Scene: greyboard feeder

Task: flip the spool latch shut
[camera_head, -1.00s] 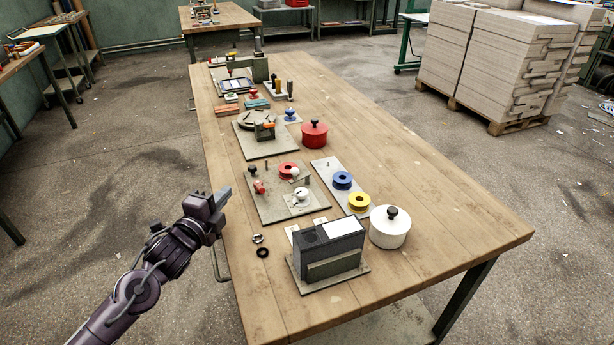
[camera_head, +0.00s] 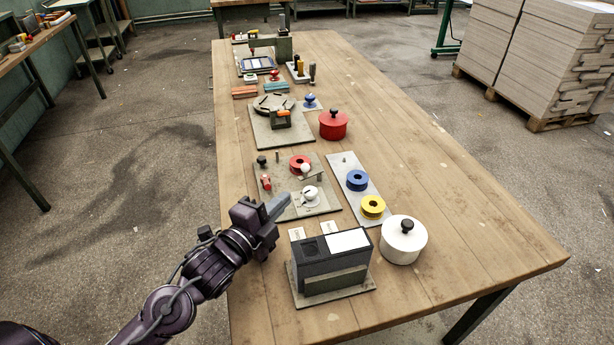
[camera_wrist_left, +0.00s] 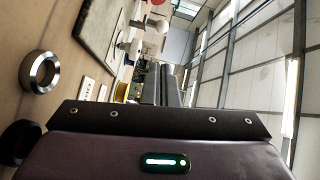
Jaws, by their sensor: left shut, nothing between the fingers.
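A grey plate (camera_head: 325,207) on the table carries a red spool (camera_head: 298,162), with a white ball knob (camera_head: 306,168) beside it that looks like part of the spool latch. The latch's exact position is too small to tell. A white round knob (camera_head: 310,194), a red handle (camera_head: 266,182) and a black knob (camera_head: 262,161) are on the same plate. My left gripper (camera_head: 279,206) is shut and empty at the plate's near left edge, apart from the red spool. In the left wrist view its fingers (camera_wrist_left: 170,86) point toward the plate (camera_wrist_left: 98,28). My right gripper is not in view.
A dark box (camera_head: 330,264) stands just right of my left gripper. A pale strip (camera_head: 345,170) holds a blue spool (camera_head: 357,180) and a yellow spool (camera_head: 373,206). A white pot (camera_head: 404,240) stands at right. A metal ring (camera_wrist_left: 38,72) and a black ring (camera_wrist_left: 20,138) lie on the table.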

